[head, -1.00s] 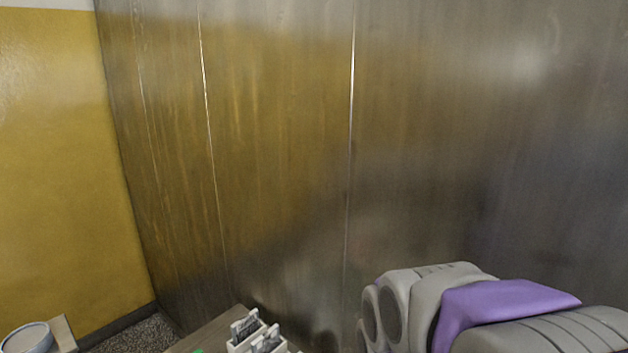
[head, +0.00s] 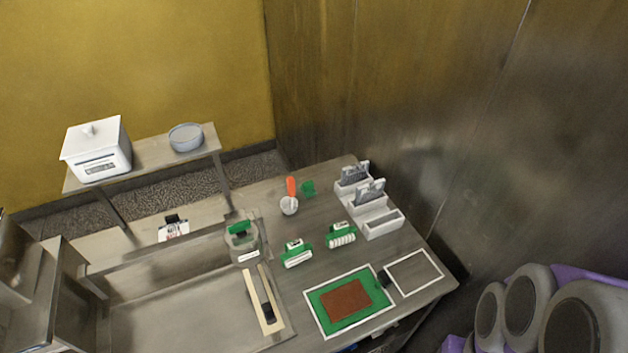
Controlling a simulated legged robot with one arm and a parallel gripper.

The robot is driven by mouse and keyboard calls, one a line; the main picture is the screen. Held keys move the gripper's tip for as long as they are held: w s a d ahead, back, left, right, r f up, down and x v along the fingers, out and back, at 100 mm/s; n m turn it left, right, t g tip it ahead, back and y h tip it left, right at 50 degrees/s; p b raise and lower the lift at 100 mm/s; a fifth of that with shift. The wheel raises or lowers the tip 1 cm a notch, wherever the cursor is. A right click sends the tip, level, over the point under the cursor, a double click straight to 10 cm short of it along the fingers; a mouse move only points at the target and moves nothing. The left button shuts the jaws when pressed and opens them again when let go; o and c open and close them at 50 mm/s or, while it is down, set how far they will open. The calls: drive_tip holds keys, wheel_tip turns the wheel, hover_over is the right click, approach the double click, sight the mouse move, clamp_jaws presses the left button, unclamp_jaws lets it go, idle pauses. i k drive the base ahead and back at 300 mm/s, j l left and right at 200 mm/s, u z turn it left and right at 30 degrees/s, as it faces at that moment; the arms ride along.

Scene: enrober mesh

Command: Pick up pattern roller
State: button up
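Two small rollers with green holders and white barrels lie on the grey worktable, apart from each other. The right roller (head: 341,236) has a barrel that looks ridged. The left roller (head: 297,254) has a barrel that looks smoother. Both have a small label on the holder, too small to read, so I cannot tell for certain which is the pattern roller. Grey and purple parts of my own arm show at the lower right; my gripper is not in view.
A green mat (head: 317,297) with a brown slab (head: 345,299) lies in front of the rollers, beside a white-outlined square (head: 414,272).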

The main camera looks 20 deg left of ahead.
sight(292, 249)
drive_tip(key=u, duration=1.3)
drive_tip(key=i+l+z, duration=0.1)
drive_tip(key=z, duration=0.2)
drive_tip(key=l, duration=0.1)
